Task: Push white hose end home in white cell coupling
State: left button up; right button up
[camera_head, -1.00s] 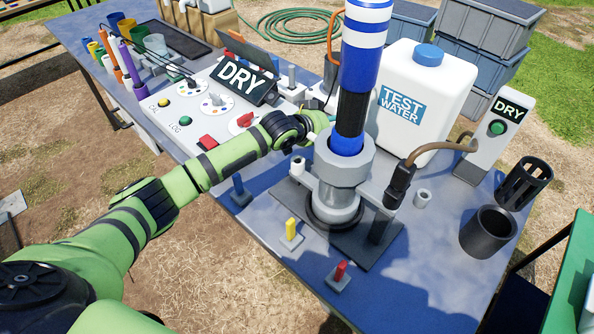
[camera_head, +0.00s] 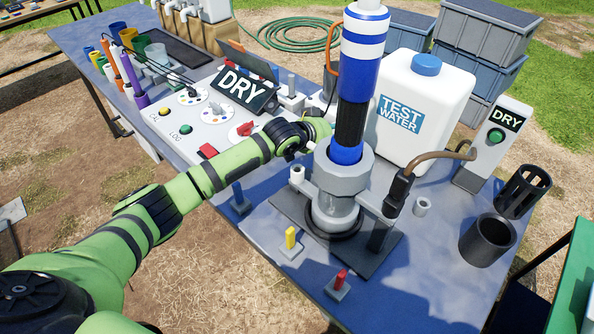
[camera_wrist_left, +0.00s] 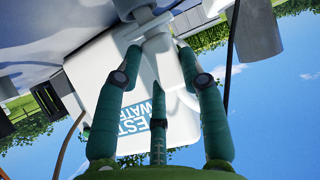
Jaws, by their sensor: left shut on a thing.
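My left gripper (camera_head: 324,130) reaches in behind the tall blue-and-white cylinder, and its fingertips are largely hidden in the head view. In the left wrist view the gripper (camera_wrist_left: 156,50) has its fingers around a narrow white piece (camera_wrist_left: 156,44), which appears to be the white hose end. It meets or overlaps a wider white fitting (camera_wrist_left: 140,22) beyond the fingertips; I cannot tell how deep it sits. The grey flow cell (camera_head: 343,178) stands under the cylinder (camera_head: 361,70), with a white stub (camera_head: 297,174) at its left side. My right gripper is not in view.
The white test water jug (camera_head: 432,95) stands close behind the gripper. A brown hose (camera_head: 440,156) arches to a stand showing DRY (camera_head: 492,140). A control panel (camera_head: 215,115) lies left. Yellow (camera_head: 290,240) and red (camera_head: 340,282) pegs stand at the front. Bare blue tabletop (camera_head: 425,270) is front right.

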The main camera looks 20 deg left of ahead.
pick_arm(q)
jog(key=r+p, duration=0.2)
jog(key=r, duration=0.1)
jog(key=r+p, duration=0.1)
jog(key=shift+w+a+r+p, duration=0.3)
jog(key=shift+a+r+p, duration=0.05)
jog(key=shift+r+p, duration=0.05)
jog(key=shift+d+r+p, duration=0.2)
jog(key=shift+r+p, duration=0.5)
jog(key=shift+r, duration=0.15)
jog(key=shift+f, duration=0.1)
jog(key=shift+a+f, duration=0.1)
